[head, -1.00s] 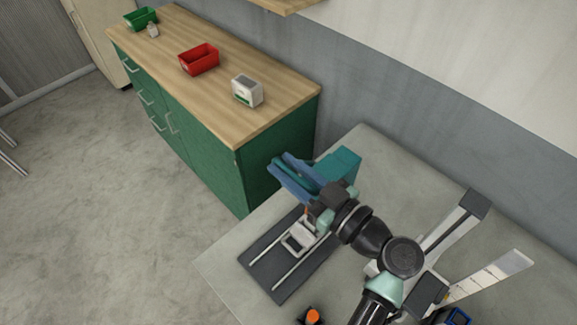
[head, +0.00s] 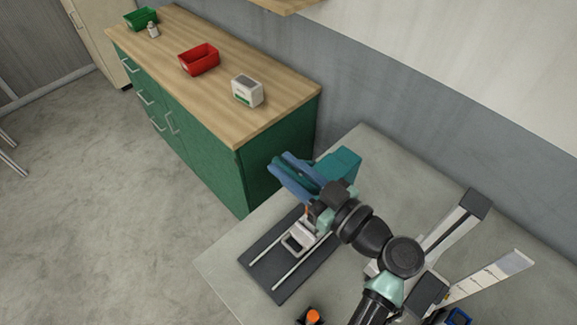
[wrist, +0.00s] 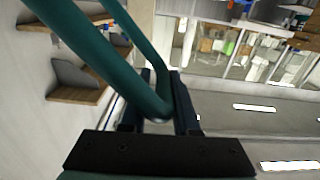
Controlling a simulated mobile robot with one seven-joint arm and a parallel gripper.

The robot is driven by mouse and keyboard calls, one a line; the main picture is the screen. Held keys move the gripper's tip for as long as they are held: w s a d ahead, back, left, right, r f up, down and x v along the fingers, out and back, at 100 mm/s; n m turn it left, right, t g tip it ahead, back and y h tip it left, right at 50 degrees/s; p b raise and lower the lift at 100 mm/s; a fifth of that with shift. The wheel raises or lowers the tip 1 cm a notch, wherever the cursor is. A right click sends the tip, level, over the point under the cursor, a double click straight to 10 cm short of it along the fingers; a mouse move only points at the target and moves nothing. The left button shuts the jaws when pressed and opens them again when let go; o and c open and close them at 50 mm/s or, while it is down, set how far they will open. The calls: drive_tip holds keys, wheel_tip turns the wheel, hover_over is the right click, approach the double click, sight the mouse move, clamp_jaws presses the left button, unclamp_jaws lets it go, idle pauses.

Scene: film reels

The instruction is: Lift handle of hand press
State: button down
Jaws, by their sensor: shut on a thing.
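The hand press (head: 345,163) is a teal and blue machine on the grey worktable, with a dark base plate (head: 270,285) carrying two light rails and a white block (head: 300,236). In the wrist view, a dark teal tubular handle (wrist: 95,48) runs from the upper left and bends between my fingers. My gripper (wrist: 158,98) is shut on this handle. In the head view, my wrist is beside the press, and its dark body hides part of the press and the fingertips.
The worktable (head: 225,265) is bare at its near left. An orange-topped item (head: 313,316) sits at the front edge. Behind stands a green cabinet with a wooden top (head: 225,110), holding a red bin (head: 199,59), a white box (head: 247,90) and a green bin (head: 140,18).

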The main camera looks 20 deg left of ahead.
drive_tip(key=shift+w+d+r, duration=0.1)
drive_tip(key=shift+w+d, duration=0.05)
drive_tip(key=shift+w, duration=0.1)
drive_tip(key=w+d+r+m+b, duration=0.3)
drive_tip(key=w+r+m+b, duration=0.1)
drive_tip(key=w+m, duration=0.3)
drive_tip(key=shift+w+b, duration=0.7)
drive_tip(key=shift+w, duration=0.2)
drive_tip(key=shift+d+f, duration=0.1)
drive_tip(key=c, duration=0.8)
unclamp_jaws()
